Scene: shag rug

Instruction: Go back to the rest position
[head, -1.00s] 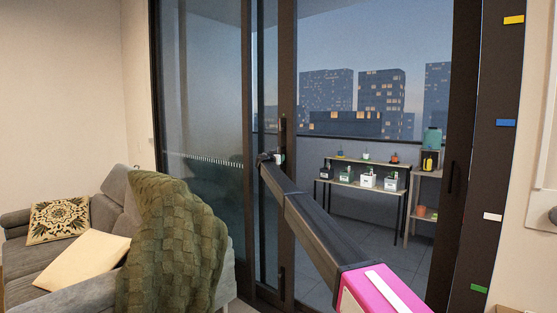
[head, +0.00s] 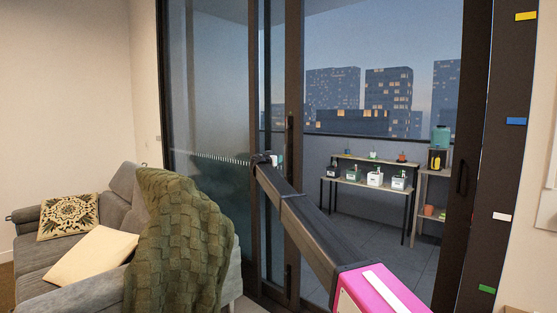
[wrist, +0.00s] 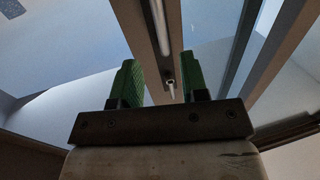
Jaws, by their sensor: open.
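My arm reaches forward from the lower right of the head view toward the sliding glass door. My gripper is small and far off at the arm's end (head: 272,159), in front of the door's dark upright frame. In the wrist view my gripper (wrist: 160,80) is open, with two green fingertips apart and nothing between them in its grasp. A pale vertical bar (wrist: 158,25), which looks like a door handle, shows beyond the fingers. I cannot tell its exact distance, but no finger closes on it.
A grey sofa (head: 118,208) with a green knitted throw (head: 175,245) stands at the left. The sliding door (head: 210,120) fills the middle. Behind the glass are a plant table (head: 345,181) and a shelf (head: 434,172). A dark post (head: 500,150) stands at the right.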

